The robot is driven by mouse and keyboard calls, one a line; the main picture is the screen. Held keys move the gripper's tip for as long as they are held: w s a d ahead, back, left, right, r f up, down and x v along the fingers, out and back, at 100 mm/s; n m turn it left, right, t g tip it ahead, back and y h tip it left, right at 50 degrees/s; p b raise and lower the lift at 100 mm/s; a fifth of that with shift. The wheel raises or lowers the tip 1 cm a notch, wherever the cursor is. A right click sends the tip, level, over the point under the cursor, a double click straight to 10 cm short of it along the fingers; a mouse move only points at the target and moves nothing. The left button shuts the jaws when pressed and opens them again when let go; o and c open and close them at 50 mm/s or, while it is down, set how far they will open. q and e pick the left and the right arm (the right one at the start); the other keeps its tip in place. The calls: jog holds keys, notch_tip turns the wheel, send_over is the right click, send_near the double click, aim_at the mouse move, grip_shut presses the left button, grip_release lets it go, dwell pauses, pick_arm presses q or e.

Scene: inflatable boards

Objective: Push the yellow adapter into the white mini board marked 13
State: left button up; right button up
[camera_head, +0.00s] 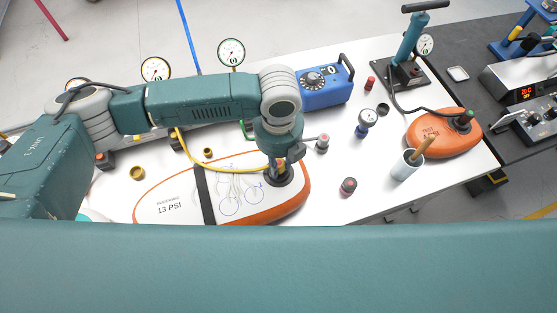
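The white mini board (235,188) with an orange edge lies on the white table and reads "13 PSI". A dark strap (206,195) crosses it. My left gripper (278,174) points down over the board's right end, at a dark round spot. A yellow hose (220,166) curves over the board and ends at this gripper. The yellow adapter is not clearly seen; the fingers and wrist hide the hose's end. A small orange-yellow bit shows between the fingers, but their opening is too small to judge. My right gripper is not in view.
A blue box with a dial (323,88) stands behind. A hand pump (408,62), an orange board (443,135) and a grey cup (406,164) are at right. Small fittings, including a dark red-topped one (348,187), lie between.

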aim_at(279, 163)
pick_arm(q)
jog(key=o, duration=0.5)
notch_tip(279, 163, up, 12)
dwell(0.4)
jog(key=shift+s+f, duration=0.1)
dwell(0.4)
